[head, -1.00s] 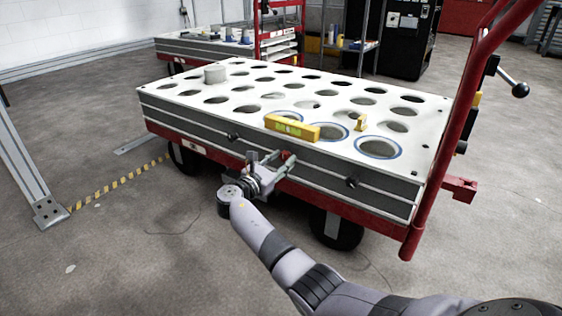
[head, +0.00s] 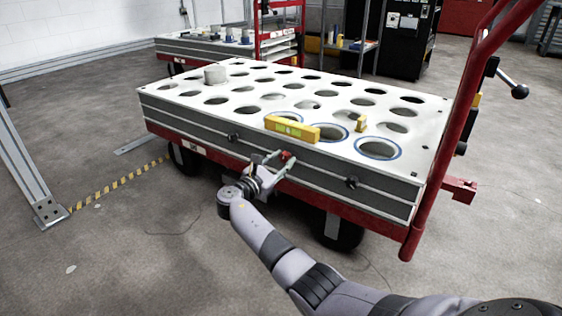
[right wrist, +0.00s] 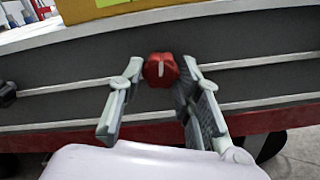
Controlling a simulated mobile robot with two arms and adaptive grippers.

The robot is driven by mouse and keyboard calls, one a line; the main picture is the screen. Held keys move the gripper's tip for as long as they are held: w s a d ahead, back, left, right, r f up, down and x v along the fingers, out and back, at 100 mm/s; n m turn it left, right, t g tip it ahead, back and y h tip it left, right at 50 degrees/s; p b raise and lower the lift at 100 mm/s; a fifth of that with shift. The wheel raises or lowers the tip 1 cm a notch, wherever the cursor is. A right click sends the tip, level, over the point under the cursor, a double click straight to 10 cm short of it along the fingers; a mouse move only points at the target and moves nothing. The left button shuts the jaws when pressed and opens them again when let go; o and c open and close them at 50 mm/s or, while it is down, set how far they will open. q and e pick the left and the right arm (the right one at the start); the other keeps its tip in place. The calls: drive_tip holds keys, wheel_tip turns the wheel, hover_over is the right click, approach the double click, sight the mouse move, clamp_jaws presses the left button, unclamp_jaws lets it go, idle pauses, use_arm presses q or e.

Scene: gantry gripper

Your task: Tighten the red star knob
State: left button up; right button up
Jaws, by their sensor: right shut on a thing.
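The red star knob (head: 286,155) sits on the grey front side of the cart's perforated top. In the right wrist view the knob (right wrist: 160,70) shows a white line on its face, standing about upright. My right gripper (head: 279,162) reaches it from the front. Its two fingers (right wrist: 160,80) lie on the left and right of the knob, shut on it. My left gripper is in neither view.
Black knobs (head: 351,182) sit along the same side of the cart. A yellow spirit level (head: 292,128) lies on the white holed top (head: 190,90) above the red knob. A red cart handle (head: 462,110) rises at the right. The floor in front is clear.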

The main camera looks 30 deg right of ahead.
drive_tip(key=m, duration=0.4)
drive_tip(key=m+b, duration=0.1)
drive_tip(key=m, duration=0.5)
drive_tip(key=shift+f+b, duration=0.1)
drive_tip(key=shift+b, duration=0.25)
drive_tip(key=m+b, duration=0.2)
drive_tip(key=m, duration=0.3)
drive_tip(key=shift+b, duration=0.3)
drive_tip(key=m+b, duration=0.3)
drive_tip(key=m, duration=0.2)
drive_tip(key=shift+m, duration=0.4)
drive_tip(key=shift+m+b, duration=0.45)
drive_tip(key=shift+m, duration=0.45)
drive_tip(key=m, duration=0.2)
drive_tip(key=shift+r+m, duration=0.2)
drive_tip(key=shift+m, duration=0.2)
drive_tip(key=m, duration=0.4)
drive_tip(key=shift+b, duration=0.35)
drive_tip(key=shift+s+m, duration=0.1)
drive_tip(key=shift+m, duration=2)
